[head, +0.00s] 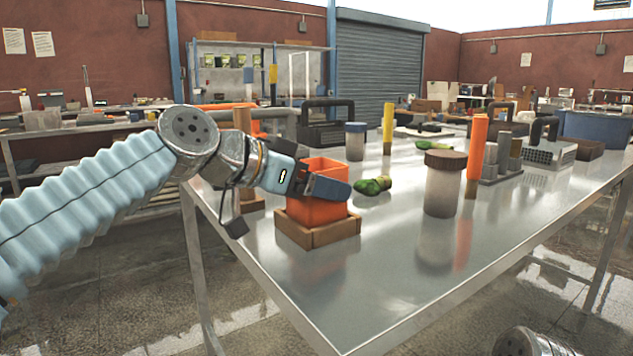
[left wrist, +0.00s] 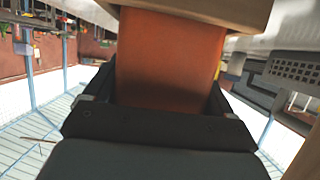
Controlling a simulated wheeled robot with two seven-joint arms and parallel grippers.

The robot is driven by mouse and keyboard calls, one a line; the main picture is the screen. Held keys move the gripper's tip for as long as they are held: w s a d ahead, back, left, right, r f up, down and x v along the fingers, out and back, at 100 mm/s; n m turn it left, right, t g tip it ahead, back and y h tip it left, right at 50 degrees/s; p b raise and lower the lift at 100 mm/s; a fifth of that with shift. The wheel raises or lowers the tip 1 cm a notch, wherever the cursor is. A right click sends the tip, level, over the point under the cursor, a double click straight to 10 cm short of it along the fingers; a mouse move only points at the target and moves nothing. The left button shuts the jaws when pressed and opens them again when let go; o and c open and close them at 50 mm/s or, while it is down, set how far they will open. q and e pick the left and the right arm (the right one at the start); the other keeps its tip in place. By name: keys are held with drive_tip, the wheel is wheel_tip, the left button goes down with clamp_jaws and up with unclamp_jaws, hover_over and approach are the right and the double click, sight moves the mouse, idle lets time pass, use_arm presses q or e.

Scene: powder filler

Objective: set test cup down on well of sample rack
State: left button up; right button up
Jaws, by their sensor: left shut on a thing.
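An orange square cup (head: 322,170), which seems to be the test cup, stands upright between the fingers of my left gripper (head: 318,189). The gripper is shut on it. In the left wrist view the orange wall (left wrist: 170,70) fills the space between the dark fingers (left wrist: 160,115). The cup's lower end meets a low brown square base (head: 318,232), perhaps the rack well, near the table's left edge. Whether the cup rests in it or just above it I cannot tell. A beige-brown edge (left wrist: 200,12) of that base also shows in the left wrist view.
The metal table (head: 400,275) is bare at front. A tall orange cylinder (head: 478,150) and a grey block rack (head: 503,160) are beyond.

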use_arm(q)
drive_tip(key=o, duration=0.9)
